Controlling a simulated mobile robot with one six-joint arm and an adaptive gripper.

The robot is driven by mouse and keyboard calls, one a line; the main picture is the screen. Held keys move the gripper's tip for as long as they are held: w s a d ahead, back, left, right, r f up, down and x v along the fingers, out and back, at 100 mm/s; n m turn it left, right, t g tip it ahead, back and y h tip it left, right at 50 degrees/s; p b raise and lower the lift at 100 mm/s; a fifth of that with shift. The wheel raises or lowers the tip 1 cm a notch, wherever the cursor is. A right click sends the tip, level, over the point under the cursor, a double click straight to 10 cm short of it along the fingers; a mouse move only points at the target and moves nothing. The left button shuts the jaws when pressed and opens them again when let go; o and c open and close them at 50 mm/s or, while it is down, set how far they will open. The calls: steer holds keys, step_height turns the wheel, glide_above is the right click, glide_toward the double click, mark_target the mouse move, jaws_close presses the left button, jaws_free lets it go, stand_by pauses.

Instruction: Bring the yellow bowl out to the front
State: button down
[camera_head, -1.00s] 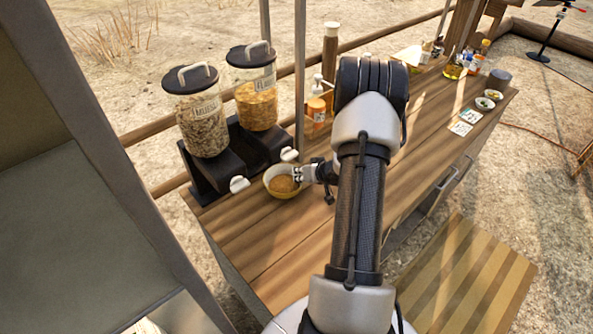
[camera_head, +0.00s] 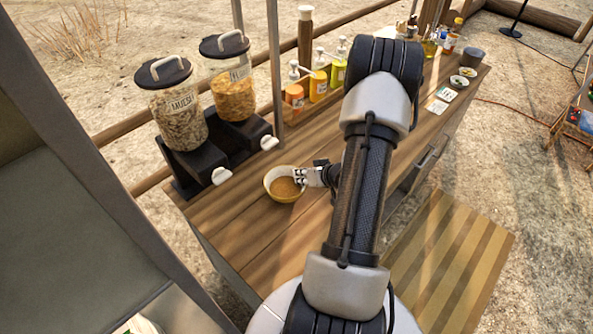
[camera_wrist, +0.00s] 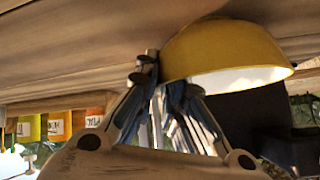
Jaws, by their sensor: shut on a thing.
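The yellow bowl (camera_head: 284,195) has a pale inside and brown contents, and is on or just above the wooden counter (camera_head: 262,232), in front of the dispensers. My gripper (camera_head: 302,177) is shut on the right side of its rim. In the wrist view, which is upside down, the yellow bowl (camera_wrist: 222,48) shows its outer wall at the tips of my gripper (camera_wrist: 158,80). I cannot tell whether the bowl's base touches the counter.
Two lidded cereal dispensers, one with muesli (camera_head: 178,110) and one with flakes (camera_head: 230,88), stand behind the bowl on a dark stand (camera_head: 218,148). Pump bottles (camera_head: 318,82) stand at the back edge. Small bowls and cards (camera_head: 446,94) lie far right. The counter's front left is clear.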

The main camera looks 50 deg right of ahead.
steer(key=shift+s+a+p, duration=0.15)
steer(key=shift+s+p, duration=0.1)
steer(key=shift+s, duration=1.25)
steer(key=shift+s+a+p, duration=0.15)
steer(key=shift+s+p, duration=0.1)
steer(key=shift+s, duration=1.2)
steer(key=c, duration=1.6)
jaws_free()
steer(key=v, duration=1.2)
